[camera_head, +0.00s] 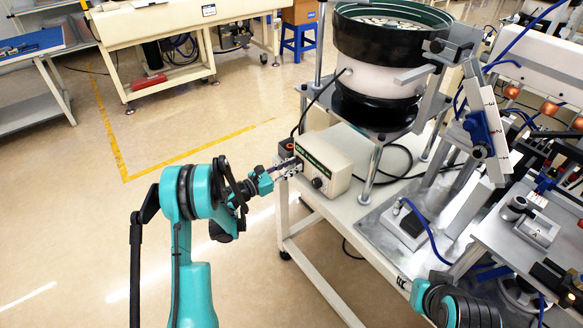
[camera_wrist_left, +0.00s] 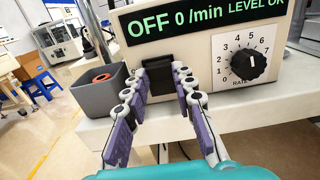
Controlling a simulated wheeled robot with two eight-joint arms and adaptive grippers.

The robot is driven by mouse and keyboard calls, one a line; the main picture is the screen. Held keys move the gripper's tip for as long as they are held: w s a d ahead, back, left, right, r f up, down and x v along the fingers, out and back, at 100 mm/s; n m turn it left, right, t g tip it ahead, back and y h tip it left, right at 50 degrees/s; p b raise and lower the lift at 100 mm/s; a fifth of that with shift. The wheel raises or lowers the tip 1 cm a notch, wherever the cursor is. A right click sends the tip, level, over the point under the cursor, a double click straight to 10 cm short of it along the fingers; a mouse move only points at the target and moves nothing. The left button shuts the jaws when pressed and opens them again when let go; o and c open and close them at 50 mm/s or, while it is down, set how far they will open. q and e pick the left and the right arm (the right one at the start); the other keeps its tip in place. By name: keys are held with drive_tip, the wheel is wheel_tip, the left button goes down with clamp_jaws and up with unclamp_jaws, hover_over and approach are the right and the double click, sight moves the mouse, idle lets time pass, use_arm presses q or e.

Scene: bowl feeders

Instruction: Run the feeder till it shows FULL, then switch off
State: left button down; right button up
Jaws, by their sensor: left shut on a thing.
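The beige controller box (camera_head: 330,158) sits on the front of the feeder's white table. In the left wrist view its display (camera_wrist_left: 205,20) reads "OFF 0/min LEVEL OK" in green. A black switch (camera_wrist_left: 158,78) is below the display, and a black RATE knob (camera_wrist_left: 248,65) is to its right. My left gripper (camera_head: 293,166) is at the box's front; in the wrist view its fingertips (camera_wrist_left: 162,74) are shut on the switch, one on either side. The bowl feeder (camera_head: 378,75), with a dark bowl holding pale parts, stands behind the box. My right gripper is out of view.
A grey bin (camera_wrist_left: 103,92) with an orange-red ring inside stands left of the box. Black cables lie on the table behind the box. Assembly machinery (camera_head: 480,140) stands to the right. The floor (camera_head: 180,120) to the left is open.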

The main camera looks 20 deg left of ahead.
use_arm(q)
drive_tip(key=c, duration=1.2)
unclamp_jaws()
drive_tip(key=v, duration=1.2)
